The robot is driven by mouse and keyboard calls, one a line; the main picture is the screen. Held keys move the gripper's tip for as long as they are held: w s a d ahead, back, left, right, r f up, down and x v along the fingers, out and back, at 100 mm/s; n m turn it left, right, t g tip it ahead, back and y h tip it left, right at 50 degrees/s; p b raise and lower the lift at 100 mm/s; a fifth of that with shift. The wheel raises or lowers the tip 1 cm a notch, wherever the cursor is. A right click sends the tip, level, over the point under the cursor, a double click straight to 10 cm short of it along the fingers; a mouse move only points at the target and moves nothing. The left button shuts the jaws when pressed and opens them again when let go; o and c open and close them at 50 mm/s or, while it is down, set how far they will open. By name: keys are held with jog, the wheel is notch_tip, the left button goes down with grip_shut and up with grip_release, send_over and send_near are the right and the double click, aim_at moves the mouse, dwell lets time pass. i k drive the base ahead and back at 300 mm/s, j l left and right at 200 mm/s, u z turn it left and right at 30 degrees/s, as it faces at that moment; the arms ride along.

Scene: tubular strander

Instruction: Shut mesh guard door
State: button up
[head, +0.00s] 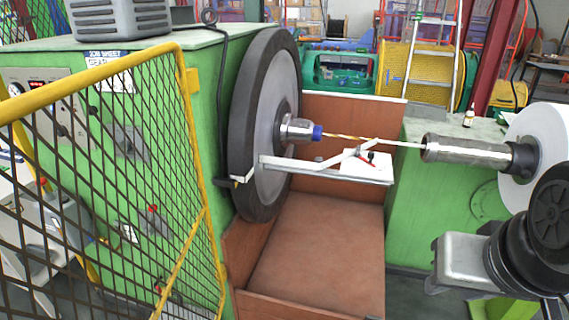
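The mesh guard door (112,190) is a black diamond mesh in a yellow tubular frame at the left. It stands swung out towards me in front of the green machine housing, so the space around the wheel is uncovered. Its lower left part runs out of the picture. My gripper (433,265) seems to be the silver block end at the lower right, beside my black arm joint. It is well apart from the door, across the machine opening. Its fingers do not show clearly, and I see nothing held in it.
A large dark-rimmed wheel (265,125) and a shaft (470,150) face each other over a brown open trough (325,240). A pale bracket (330,170) spans between them. A green housing (420,215) stands at right.

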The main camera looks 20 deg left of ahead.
aim_at(14, 109)
jog(key=k+j, duration=0.15)
jog(key=k, duration=0.3)
jog(key=k+j, duration=0.15)
jog(key=k, duration=0.35)
jog(key=k+j, duration=0.1)
jog(key=j, duration=0.25)
jog(key=k+j, duration=0.15)
jog(key=j, duration=0.2)
jog(key=k+j, duration=0.1)
jog(key=j, duration=0.8)
jog(key=i+j, duration=0.1)
jog(key=j, duration=0.45)
jog(key=k+j, duration=0.2)
jog(key=j, duration=0.15)
jog(key=k+j, duration=0.2)
jog(key=j, duration=0.15)
jog(key=z, duration=0.05)
